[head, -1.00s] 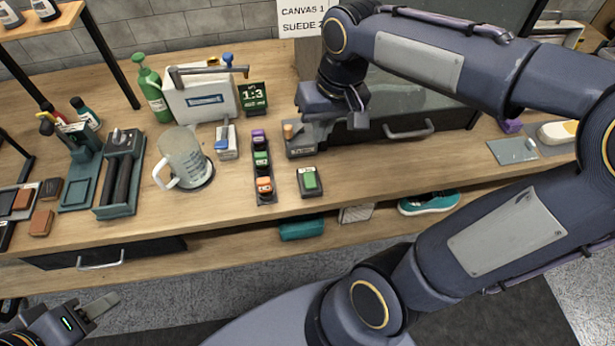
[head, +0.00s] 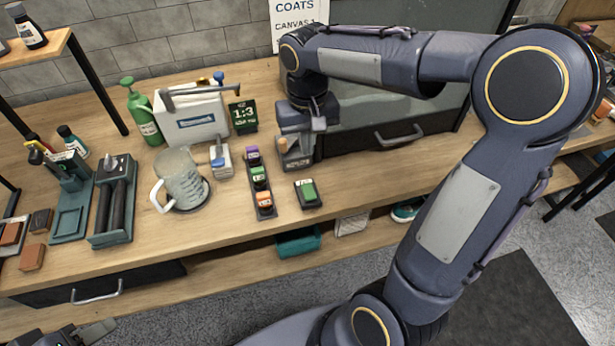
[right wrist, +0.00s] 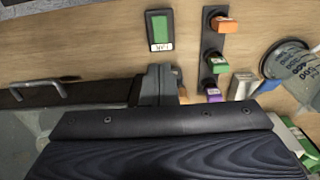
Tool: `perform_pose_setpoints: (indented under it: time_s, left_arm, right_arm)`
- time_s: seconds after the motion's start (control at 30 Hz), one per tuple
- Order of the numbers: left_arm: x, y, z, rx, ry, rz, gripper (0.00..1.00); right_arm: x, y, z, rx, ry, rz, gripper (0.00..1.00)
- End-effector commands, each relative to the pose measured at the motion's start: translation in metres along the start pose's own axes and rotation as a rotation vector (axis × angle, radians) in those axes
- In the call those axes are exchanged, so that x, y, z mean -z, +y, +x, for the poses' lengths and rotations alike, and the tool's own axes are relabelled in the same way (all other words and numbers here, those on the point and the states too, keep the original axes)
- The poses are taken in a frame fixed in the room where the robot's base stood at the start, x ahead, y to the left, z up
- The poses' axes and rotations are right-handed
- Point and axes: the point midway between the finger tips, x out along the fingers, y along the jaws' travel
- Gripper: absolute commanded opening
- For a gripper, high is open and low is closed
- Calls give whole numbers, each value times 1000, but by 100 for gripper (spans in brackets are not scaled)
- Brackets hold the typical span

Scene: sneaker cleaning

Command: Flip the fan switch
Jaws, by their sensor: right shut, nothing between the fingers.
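A small grey box with an orange-brown lever (head: 283,145) stands against the left end of the dark cabinet; it looks like the fan switch, but no label on it is readable. My right gripper (head: 318,124) is shut and empty, just above and behind the box, partly overlapping it in the head view. I cannot tell whether it touches the lever. In the right wrist view the grey fingers (right wrist: 160,84) hide most of the box, and only a bit of orange shows beside them. My left gripper (head: 92,332) is partly in view at the bottom left, its opening unclear.
A green-topped block (head: 308,193) and a strip of coloured blocks (head: 259,178) stand in front of the box. A measuring jug (head: 184,180) and a blue-levered box (head: 220,160) are to the left. The cabinet (head: 365,139) borders the right.

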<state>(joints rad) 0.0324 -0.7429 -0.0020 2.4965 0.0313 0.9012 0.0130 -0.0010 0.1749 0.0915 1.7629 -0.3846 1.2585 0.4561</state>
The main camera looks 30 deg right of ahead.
Motion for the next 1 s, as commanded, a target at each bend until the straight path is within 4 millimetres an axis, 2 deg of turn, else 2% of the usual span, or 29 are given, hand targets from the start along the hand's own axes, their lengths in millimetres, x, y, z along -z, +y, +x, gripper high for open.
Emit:
perform_pose_setpoints:
  time_s: [0.3,0.5,0.7,1.0]
  left_arm:
    - [0,0,0,0,0,0,44]
    - [1,0,-1,0,0,0,44]
    - [1,1,-2,0,0,0,44]
    - [1,1,-2,0,0,0,44]
  right_arm:
    - [-1,0,70,-1,-7,0,0]
    - [-1,0,102,-1,-5,0,0]
    - [0,0,117,0,-2,1,0]
    - [0,0,119,0,0,1,0]
